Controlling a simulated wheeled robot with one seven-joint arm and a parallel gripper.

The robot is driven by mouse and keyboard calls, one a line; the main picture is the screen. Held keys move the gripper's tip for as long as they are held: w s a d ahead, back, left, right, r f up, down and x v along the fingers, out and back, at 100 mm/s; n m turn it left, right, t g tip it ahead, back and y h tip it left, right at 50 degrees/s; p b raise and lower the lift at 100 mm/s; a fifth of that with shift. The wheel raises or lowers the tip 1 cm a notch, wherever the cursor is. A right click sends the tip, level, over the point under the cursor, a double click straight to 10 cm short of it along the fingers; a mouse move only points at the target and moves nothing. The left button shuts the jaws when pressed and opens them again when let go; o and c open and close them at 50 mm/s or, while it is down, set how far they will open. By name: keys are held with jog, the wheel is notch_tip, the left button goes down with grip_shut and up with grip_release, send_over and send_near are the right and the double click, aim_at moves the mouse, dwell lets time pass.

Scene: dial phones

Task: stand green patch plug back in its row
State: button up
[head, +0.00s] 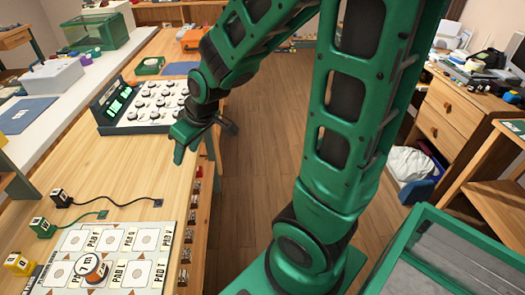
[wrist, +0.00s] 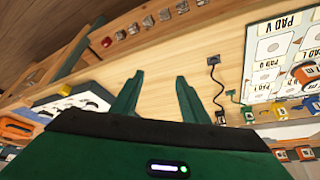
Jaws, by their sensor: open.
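The green patch plug (head: 42,227) is a small block with a pale label on the wooden bench, its green cord running right. I cannot tell whether it stands or lies. A black plug (head: 60,198) is behind it and a yellow plug (head: 18,263) in front, roughly in a line. The green plug also shows in the wrist view (wrist: 249,115), right of the black plug (wrist: 220,117). My gripper (wrist: 159,77) is open and empty over bare bench, well apart from the plugs. In the head view my gripper (head: 200,143) is near the bench's right edge.
A pad board (head: 150,278) with an orange-and-white round piece (head: 93,268) lies at the front. A sloped panel of dials (head: 150,102) stands behind my gripper. Bare bench lies between panel and plugs. Thin cords cross the bench beside the board.

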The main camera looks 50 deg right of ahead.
jog(key=s+d+r+m+g, duration=0.1)
jog(key=s+d+m, duration=0.2)
jog(key=s, duration=0.5)
jog(key=s+d+r+m+g+h, duration=0.1)
jog(key=s+d+r+m+g, duration=0.1)
jog(key=s+d, duration=0.4)
jog(key=s+d+r+m+g, duration=0.2)
jog(key=s+d+m, duration=0.2)
jog(key=s, duration=0.6)
jog(key=shift+d+r+m, duration=0.2)
jog(key=shift+d+m, duration=0.1)
jog(key=shift+d, duration=0.1)
jog(key=shift+w+f+h, duration=0.25)
jog(key=shift+w+h, duration=0.05)
jog(key=shift+w, duration=0.4)
